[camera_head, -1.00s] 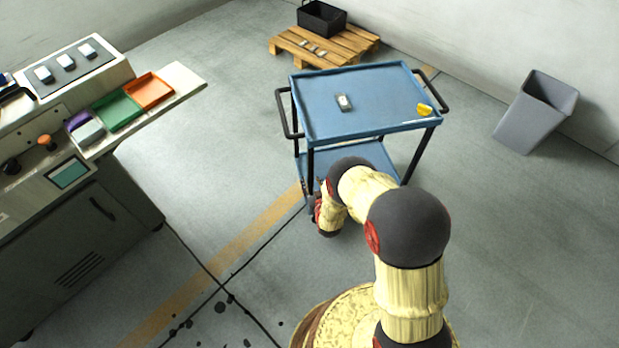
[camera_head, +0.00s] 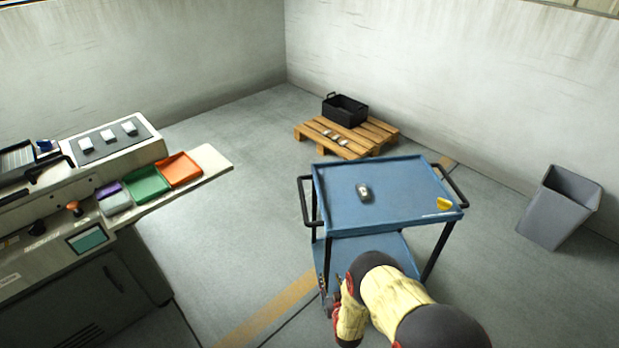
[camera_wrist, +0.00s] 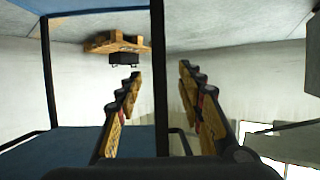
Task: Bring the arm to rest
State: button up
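My arm (camera_head: 395,299) is bent low in front of the blue cart (camera_head: 335,214). My gripper shows small and partly hidden by the arm in the head view, beside the cart's near left leg. In the wrist view my gripper (camera_wrist: 158,85) is open, with its two black and tan fingers apart. A dark cart post passes behind the gap between them. Nothing is held.
A small metal part (camera_head: 364,192) and a yellow item (camera_head: 443,204) lie on the cart top. A pallet (camera_head: 312,134) bears a black crate (camera_head: 345,112). A grey bin (camera_head: 556,210) stands right. A machine (camera_head: 70,290) stands left, with clear floor between.

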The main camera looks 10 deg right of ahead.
jog(key=s+f+g, duration=0.8)
jog(key=s+g, duration=0.1)
jog(key=s, duration=0.4)
jog(key=s+r+p, duration=0.2)
jog(key=s+r, duration=0.4)
jog(key=r, duration=1.7)
jog(key=s+d+r+p, duration=0.1)
jog(key=s+r, duration=0.6)
jog(key=r, duration=1.6)
jog(key=s+d+r+t+p, duration=0.1)
jog(key=s+r+p, duration=0.3)
jog(key=r, duration=1.9)
jog(key=s, duration=0.2)
jog(key=shift+s+r, duration=0.4)
jog(key=shift+d, duration=0.1)
jog(key=shift+c, duration=0.4)
